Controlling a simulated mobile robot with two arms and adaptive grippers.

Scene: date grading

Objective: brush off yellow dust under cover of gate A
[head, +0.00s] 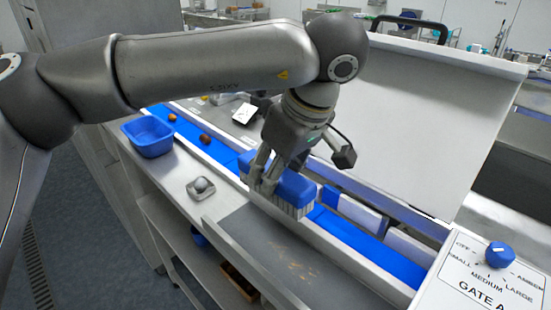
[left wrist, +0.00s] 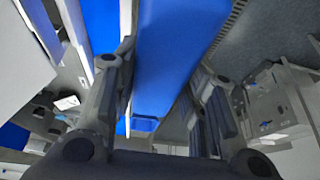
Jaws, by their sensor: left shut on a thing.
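My left gripper (head: 264,176) is shut on a brush (head: 297,188) with a blue back and pale bristles. The brush is held over the near side of the line, above a grey metal plate (head: 250,238). In the left wrist view the brush's blue back (left wrist: 180,45) fills the space between the fingers. Faint yellow dust (head: 298,267) lies on the grey plate, in front of and below the brush. The large white cover (head: 425,110) with a black handle stands raised behind. The gate A panel (head: 490,285) is at the lower right. My right gripper is not in view.
A blue conveyor belt (head: 365,243) runs diagonally behind the brush, with brown dates (head: 205,139) farther up. A blue knob (head: 500,255) stands up from the gate panel.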

